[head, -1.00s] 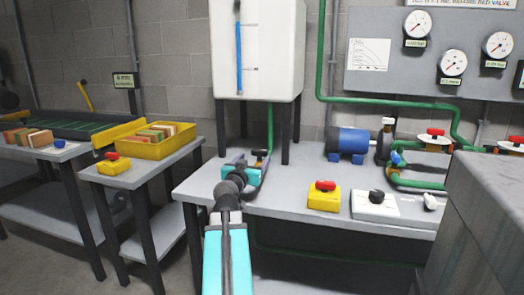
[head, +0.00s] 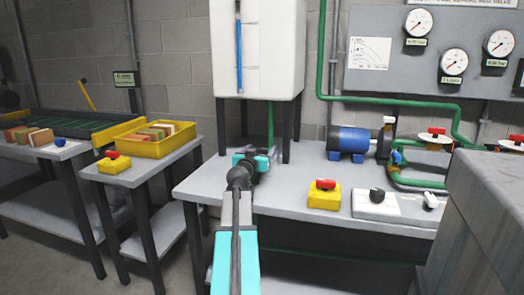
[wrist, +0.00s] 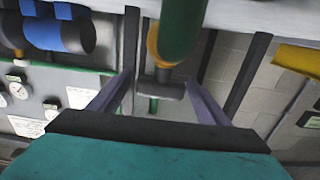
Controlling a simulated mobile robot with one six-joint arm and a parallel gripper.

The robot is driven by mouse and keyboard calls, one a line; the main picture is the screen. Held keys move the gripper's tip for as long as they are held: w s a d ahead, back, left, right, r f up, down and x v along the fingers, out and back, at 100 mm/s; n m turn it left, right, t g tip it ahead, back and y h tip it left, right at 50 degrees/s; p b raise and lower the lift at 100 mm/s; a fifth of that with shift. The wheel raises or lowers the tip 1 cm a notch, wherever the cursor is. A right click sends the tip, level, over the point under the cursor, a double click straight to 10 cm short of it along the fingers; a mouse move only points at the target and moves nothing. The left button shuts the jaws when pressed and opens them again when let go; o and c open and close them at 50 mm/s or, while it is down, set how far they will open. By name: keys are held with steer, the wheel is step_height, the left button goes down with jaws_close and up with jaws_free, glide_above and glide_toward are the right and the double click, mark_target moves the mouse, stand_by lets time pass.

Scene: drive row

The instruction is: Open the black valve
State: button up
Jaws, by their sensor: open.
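A dark block-shaped handle (wrist: 171,91), which looks like the black valve, sits by an orange-yellow collar (wrist: 153,45) on a thick green pipe (wrist: 182,28) in the wrist view. My gripper (wrist: 160,80) is open, its two purple fingers spread on either side of the handle. I see no finger clearly touching it. In the head view my gripper (head: 256,160) is over the bench under the white tank (head: 258,50), and my arm hides the valve there.
The grey bench (head: 285,190) also carries a yellow box with a red button (head: 325,195), a white switch plate (head: 375,204) and a blue motor (head: 348,142). Black tank legs (head: 295,130) stand near my gripper. A grey cabinet (head: 485,215) blocks the right front.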

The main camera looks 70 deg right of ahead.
steer(key=shift+w+d, duration=0.1)
steer(key=shift+d, duration=1.5)
